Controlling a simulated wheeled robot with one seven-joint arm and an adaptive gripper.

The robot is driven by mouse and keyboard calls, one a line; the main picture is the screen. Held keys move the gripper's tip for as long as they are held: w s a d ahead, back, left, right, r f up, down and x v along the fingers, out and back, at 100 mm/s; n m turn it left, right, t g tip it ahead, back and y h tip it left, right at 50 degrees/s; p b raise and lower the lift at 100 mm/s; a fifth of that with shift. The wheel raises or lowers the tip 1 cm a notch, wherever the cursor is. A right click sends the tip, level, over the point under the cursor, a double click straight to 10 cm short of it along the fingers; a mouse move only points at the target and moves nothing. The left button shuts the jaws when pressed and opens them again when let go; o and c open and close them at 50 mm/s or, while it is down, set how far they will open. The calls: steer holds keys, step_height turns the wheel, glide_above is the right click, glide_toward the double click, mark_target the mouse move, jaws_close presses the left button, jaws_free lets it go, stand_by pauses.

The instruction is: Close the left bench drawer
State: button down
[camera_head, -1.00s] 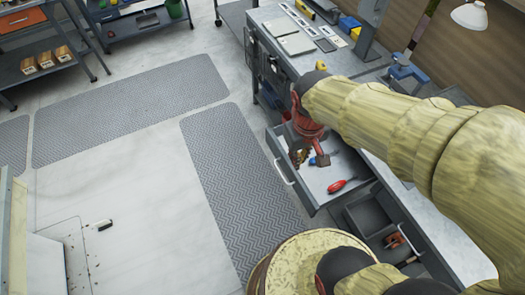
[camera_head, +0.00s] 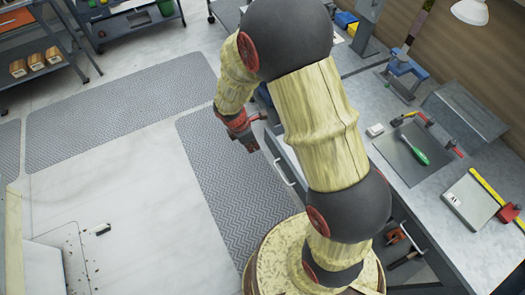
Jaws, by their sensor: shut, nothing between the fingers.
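The bench drawer (camera_head: 288,165) stands pulled out from the grey workbench, with its front panel and pale bar handle facing left. My arm passes over it and hides most of its inside. My red gripper (camera_head: 249,143) is shut and empty. In the picture it is just left of the drawer's upper front corner, over the patterned floor mat, on the outer side of the front panel. It looks apart from the handle; the exact gap is hard to judge.
The workbench top (camera_head: 365,95) holds a dark mat (camera_head: 413,158) with a green screwdriver (camera_head: 414,151), a blue vise (camera_head: 406,75) and a clipboard (camera_head: 470,203). The floor mats (camera_head: 120,110) at left are clear.

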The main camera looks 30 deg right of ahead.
steer(key=d+f+b, duration=0.4)
steer(key=d+f, duration=0.2)
steer(key=f, duration=0.3)
steer(key=shift+w+d+f+n, duration=0.15)
steer(key=shift+d+f+n, duration=0.05)
steer(key=shift+f+n, duration=0.2)
steer(key=shift+d, duration=0.1)
steer(key=d+p, duration=0.4)
steer(key=d, duration=0.5)
steer(key=d+p, duration=0.4)
steer(key=d, duration=0.5)
steer(key=w+d+p, duration=0.1)
steer(key=d+p, duration=0.2)
steer(key=d, duration=0.6)
steer(key=shift+d+r+p, duration=0.15)
steer(key=shift+d+p, duration=0.15)
steer(key=shift+p, duration=0.1)
steer(key=shift+d+p, duration=0.3)
steer(key=shift+d, duration=0.35)
